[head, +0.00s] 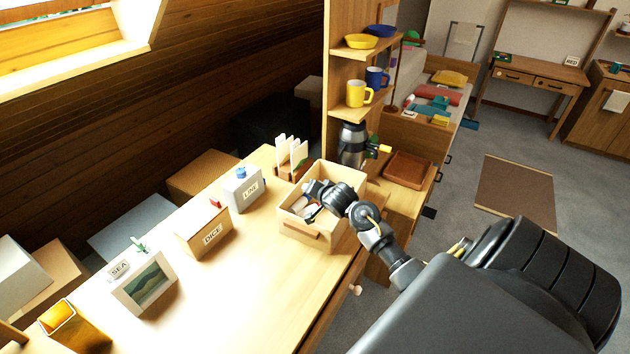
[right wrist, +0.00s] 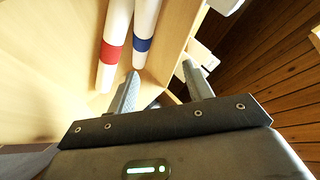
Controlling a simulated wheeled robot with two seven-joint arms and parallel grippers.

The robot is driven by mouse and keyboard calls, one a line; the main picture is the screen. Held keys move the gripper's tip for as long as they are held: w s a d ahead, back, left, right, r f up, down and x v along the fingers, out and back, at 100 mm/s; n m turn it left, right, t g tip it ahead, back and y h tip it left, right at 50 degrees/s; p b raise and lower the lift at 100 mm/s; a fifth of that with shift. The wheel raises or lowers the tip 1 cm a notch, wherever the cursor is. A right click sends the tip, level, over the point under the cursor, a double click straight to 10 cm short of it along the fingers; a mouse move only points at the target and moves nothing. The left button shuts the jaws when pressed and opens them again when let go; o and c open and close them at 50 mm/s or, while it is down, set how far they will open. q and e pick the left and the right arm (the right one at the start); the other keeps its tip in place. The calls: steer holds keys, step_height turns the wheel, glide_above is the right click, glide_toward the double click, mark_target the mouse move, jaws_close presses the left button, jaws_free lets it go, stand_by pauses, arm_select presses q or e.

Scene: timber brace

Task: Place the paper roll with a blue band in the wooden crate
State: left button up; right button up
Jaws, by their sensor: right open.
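The wooden crate (head: 325,236) stands open at the far end of the bench in the head view. My right arm reaches over it, with the right gripper (head: 309,209) low in its opening. In the right wrist view the white paper roll with a blue band (right wrist: 145,30) lies beside a white roll with a red band (right wrist: 112,50), both against pale wood. My right gripper (right wrist: 164,84) is open, and one finger is close to the blue-banded roll's near end. The roll is not between the fingers; contact is unclear. My left gripper is out of view.
Boxes labelled LINE (head: 243,190) and DICE (head: 204,235) stand left of the crate. A rack of white cards (head: 291,157) is behind it. A shelf post and a flask (head: 352,145) stand close behind right. The bench's near middle is clear.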

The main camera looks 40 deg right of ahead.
steer(key=shift+r, duration=0.1)
steer(key=p+v, duration=0.2)
steer(key=v, duration=1)
steer(key=shift+r+p, duration=0.3)
